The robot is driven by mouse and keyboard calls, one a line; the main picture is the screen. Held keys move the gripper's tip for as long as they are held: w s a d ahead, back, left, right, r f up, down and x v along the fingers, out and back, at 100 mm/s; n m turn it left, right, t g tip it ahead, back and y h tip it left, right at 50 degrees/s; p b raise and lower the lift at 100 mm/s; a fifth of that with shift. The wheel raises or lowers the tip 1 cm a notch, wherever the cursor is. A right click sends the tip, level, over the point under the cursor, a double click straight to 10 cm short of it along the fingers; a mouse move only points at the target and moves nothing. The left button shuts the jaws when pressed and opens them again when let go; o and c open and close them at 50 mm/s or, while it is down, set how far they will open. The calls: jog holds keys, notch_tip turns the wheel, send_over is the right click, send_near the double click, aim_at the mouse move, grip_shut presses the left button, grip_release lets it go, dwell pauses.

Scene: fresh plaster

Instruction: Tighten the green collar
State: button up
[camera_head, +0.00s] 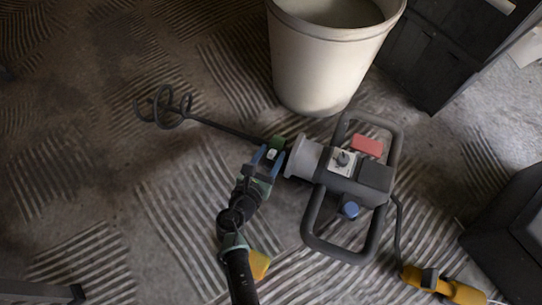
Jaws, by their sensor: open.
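A paddle mixer (352,175) lies on the floor, with a dark frame handle, a grey neck and a long shaft (222,129) running left to a spiral paddle (165,106). The green collar (277,142) shows as a small dark green patch where the shaft meets the grey neck; most of it is hidden by my gripper. My gripper (270,155) is open, with its blue-edged fingers at the collar. I cannot tell whether the fingers touch it or stand just above it.
A large white bucket (318,68) stands just behind the mixer. Black cases stand at the upper right (425,50) and lower right (515,235). A cable runs from the mixer to a yellow tool-like part (445,285). The ridged floor at left is mostly clear.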

jog(key=shift+w+d, duration=0.15)
jog(key=shift+w, duration=0.1)
grip_shut()
